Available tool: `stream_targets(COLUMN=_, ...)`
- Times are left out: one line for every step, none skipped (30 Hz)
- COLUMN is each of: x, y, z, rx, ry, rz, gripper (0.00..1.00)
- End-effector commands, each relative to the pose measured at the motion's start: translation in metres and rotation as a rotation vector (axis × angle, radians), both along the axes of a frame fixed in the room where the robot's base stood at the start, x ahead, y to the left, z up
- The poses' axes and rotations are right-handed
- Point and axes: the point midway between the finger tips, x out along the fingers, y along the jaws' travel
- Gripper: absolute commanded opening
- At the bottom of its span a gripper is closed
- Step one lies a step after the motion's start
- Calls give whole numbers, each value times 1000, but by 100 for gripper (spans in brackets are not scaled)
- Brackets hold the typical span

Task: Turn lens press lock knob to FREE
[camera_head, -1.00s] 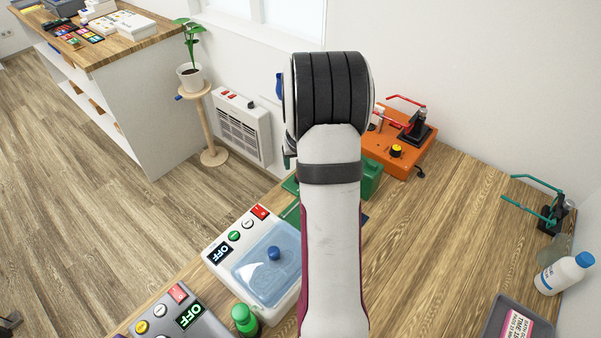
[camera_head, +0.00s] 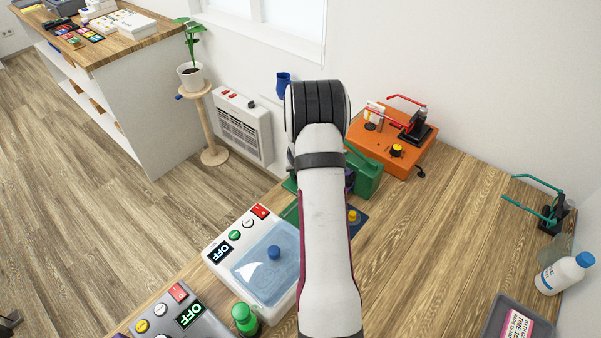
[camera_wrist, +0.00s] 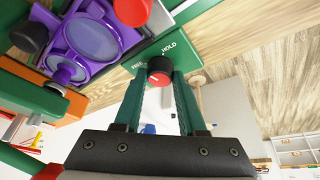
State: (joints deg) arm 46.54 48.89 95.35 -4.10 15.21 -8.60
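The lens press is the green machine (camera_head: 368,172) partly hidden behind my arm in the head view. In the wrist view its green panel (camera_wrist: 180,38) carries the words HOLD and, partly covered, FREE. The lock knob (camera_wrist: 159,70), black with a red face and a small pale mark, stands at that panel. Which label the mark points to is unclear. My gripper (camera_wrist: 160,78) has its two green fingers apart, one tip on each side of the knob. Whether they touch it I cannot tell. In the head view my gripper is hidden behind my arm.
An orange machine (camera_head: 390,150) stands behind the press. A white OFF unit with a clear lid (camera_head: 262,262) sits in front. The table's right middle (camera_head: 440,240) is clear.

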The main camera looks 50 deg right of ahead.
Motion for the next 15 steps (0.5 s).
stream_targets(x=0, y=0, z=0, rx=0, ry=0, rz=0, gripper=21)
stream_targets(x=0, y=0, z=0, rx=0, ry=0, rz=0, gripper=16)
stream_targets(x=0, y=0, z=0, rx=0, ry=0, rz=0, gripper=9)
stream_targets(x=0, y=0, z=0, rx=0, ry=0, rz=0, gripper=3)
stream_targets(x=0, y=0, z=0, rx=0, ry=0, rz=0, gripper=0)
stream_targets(x=0, y=0, z=0, rx=0, ry=0, rz=0, gripper=0)
stream_targets(x=0, y=0, z=0, rx=0, ry=0, rz=0, gripper=0)
stream_targets(x=0, y=0, z=0, rx=0, ry=0, rz=0, gripper=0)
stream_targets(x=0, y=0, z=0, rx=0, ry=0, rz=1, gripper=0)
stream_targets(x=0, y=0, z=0, rx=-1, ry=1, rz=2, gripper=0)
stream_targets(x=0, y=0, z=0, rx=-1, ry=1, rz=5, gripper=0)
stream_targets(x=-1, y=0, z=0, rx=0, ry=0, rz=10, gripper=0)
stream_targets(x=-1, y=-1, z=0, rx=0, ry=0, rz=16, gripper=0)
stream_targets(x=-1, y=-1, z=0, rx=0, ry=0, rz=24, gripper=0)
stream_targets(x=-1, y=-1, z=0, rx=1, ry=0, rz=38, gripper=0)
